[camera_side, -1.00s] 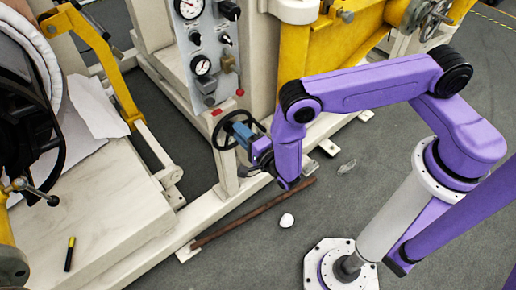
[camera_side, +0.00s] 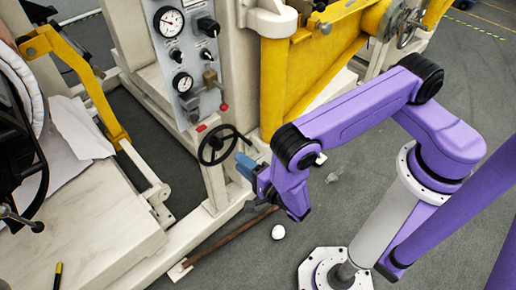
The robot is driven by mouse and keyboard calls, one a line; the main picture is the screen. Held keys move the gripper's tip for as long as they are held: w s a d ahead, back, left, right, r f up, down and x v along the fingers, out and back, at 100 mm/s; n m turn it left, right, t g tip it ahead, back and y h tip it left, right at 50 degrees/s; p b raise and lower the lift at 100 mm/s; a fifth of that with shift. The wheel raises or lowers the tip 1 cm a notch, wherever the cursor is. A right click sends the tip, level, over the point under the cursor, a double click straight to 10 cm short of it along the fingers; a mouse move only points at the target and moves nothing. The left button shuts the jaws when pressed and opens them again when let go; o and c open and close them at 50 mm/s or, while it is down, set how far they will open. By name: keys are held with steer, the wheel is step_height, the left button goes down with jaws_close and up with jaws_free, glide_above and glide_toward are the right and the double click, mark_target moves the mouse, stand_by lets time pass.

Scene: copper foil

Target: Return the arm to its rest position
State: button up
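My purple arm (camera_side: 360,108) reaches in from the right, bent at the elbow. My gripper (camera_side: 243,162), with blue fingers, points left at the arm's end. It is just right of and below the black handwheel (camera_side: 218,146) on the cream machine frame. In the picture a small gap shows between the fingertips and most of the rim; I cannot tell if they touch its right edge. The fingers are small and seen from the side, so their opening is unclear. I see nothing held in them.
A gauge panel (camera_side: 188,62) with a red-tipped lever stands above the handwheel. A yellow guard (camera_side: 318,78) is behind my arm. A brown rod (camera_side: 230,236) and a white lump (camera_side: 278,232) lie on the grey floor. Floor is open at the right.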

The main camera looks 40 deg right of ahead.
steer(key=s+a+r+n+g+y, duration=0.2)
steer(key=a+r+n+g+y, duration=0.35)
steer(key=a, duration=0.45)
steer(key=s+r+n+g, duration=0.8)
steer(key=r+n, duration=0.1)
steer(key=s+d+r+n+g+h, duration=0.1)
steer(key=s+d+r+n, duration=0.3)
steer(key=d, duration=0.4)
steer(key=s+d+r+n+g+h, duration=0.1)
steer(key=s+d+r+n+h, duration=0.1)
steer(key=s+d+r+n, duration=0.2)
steer(key=s+d+r+n+g+h, duration=0.2)
steer(key=s+d+r+n, duration=0.2)
steer(key=d+n, duration=0.4)
steer(key=d, duration=0.4)
steer(key=shift+s+d, duration=0.25)
